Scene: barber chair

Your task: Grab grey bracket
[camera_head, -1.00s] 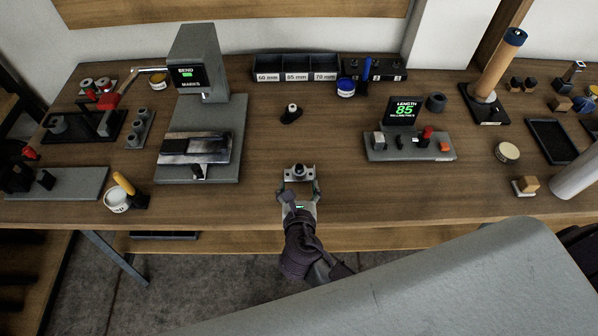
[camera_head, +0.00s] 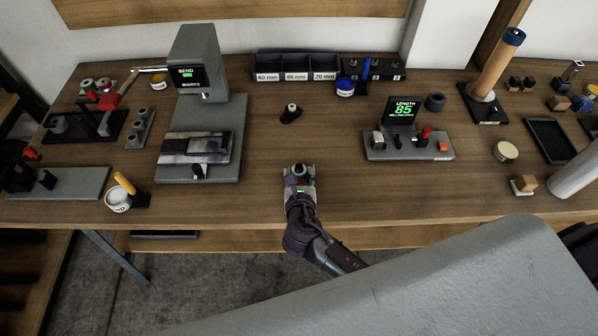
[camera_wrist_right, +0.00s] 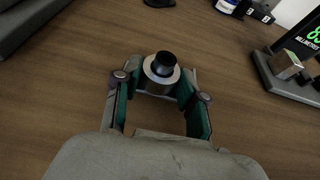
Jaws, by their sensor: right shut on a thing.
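The grey bracket (camera_head: 299,170) is a small light-grey piece with a dark round top, near the front middle of the table. In the right wrist view the bracket (camera_wrist_right: 161,68) shows a pale ring under a black cylindrical knob. My right gripper (camera_head: 300,180) is shut on it, with one green-padded finger on each side. In the wrist view the right gripper (camera_wrist_right: 160,85) has its fingertips at the bracket's sides. Its lower part is partly hidden by the fingers, and I cannot tell whether it still touches the table. My left gripper is not in view.
The grey bending machine (camera_head: 206,103) stands to the left and the length gauge (camera_head: 410,148) to the right. A small dark part (camera_head: 290,115) stands behind. Labelled bins (camera_head: 297,76) line the back. A large grey surface (camera_head: 450,270) covers the front right. Bare table surrounds the gripper.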

